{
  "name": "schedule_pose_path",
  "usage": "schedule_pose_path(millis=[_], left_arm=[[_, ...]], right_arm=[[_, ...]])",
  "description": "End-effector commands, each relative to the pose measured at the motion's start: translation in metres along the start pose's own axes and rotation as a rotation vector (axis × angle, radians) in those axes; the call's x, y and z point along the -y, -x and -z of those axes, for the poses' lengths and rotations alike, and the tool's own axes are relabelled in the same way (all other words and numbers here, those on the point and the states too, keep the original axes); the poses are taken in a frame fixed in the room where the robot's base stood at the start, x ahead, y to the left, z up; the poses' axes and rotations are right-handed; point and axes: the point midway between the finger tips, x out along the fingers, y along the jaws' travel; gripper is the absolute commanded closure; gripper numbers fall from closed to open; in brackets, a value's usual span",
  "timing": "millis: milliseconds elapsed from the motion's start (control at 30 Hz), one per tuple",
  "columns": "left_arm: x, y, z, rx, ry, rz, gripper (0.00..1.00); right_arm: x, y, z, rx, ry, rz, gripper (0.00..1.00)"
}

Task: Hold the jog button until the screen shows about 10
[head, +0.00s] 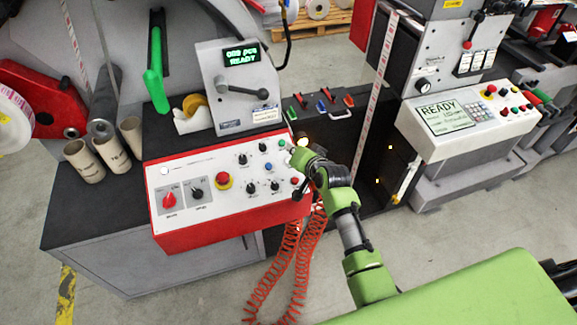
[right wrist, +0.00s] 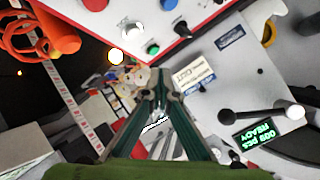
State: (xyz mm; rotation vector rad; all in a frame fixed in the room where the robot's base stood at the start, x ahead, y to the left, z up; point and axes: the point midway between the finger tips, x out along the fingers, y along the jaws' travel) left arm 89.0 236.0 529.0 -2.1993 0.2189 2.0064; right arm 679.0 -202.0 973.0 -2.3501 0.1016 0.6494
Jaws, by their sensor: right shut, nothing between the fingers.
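The red control box with a white front panel (head: 215,205) carries several knobs and buttons. A green button (head: 283,144) sits at its upper right corner; the right wrist view shows this green button (right wrist: 152,49) beside a white button (right wrist: 132,30). I cannot read which one is labelled jog. My right gripper (head: 293,150) is shut and empty at that corner. In the right wrist view its fingertips (right wrist: 160,80) lie close to the green button; contact cannot be told. The small screen (head: 241,56) shows green text, a pcs count and READY; the digits are blurred, perhaps 009. My left gripper is not in view.
A grey lever (head: 245,90) sits below the small screen. Cardboard cores (head: 85,160) stand at the left of the dark bench. Red coiled hoses (head: 290,265) hang below the box. A second console (head: 450,115) reading READY stands at the right.

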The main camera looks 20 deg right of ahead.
Motion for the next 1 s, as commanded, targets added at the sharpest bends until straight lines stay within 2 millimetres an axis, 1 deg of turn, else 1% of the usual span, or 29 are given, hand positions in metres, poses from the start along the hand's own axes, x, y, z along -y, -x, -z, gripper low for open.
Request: schedule_pose_path(millis=[33,100,200,333,500,1000], left_arm=[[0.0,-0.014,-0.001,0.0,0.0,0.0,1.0],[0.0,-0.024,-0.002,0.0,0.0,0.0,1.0],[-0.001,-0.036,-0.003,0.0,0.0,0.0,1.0],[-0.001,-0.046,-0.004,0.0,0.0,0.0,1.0],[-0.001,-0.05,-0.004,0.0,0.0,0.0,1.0],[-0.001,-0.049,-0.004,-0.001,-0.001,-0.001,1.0]], right_arm=[[-0.007,-0.008,-0.007,-0.001,0.0,0.001,1.0],[-0.011,-0.013,-0.011,-0.001,0.0,0.001,1.0],[-0.016,-0.02,-0.016,-0.001,0.0,0.0,1.0],[-0.023,-0.031,-0.023,0.0,0.0,0.0,1.0],[-0.025,-0.036,-0.026,-0.001,0.0,0.001,1.0],[-0.025,-0.035,-0.025,-0.001,0.0,0.0,1.0]])
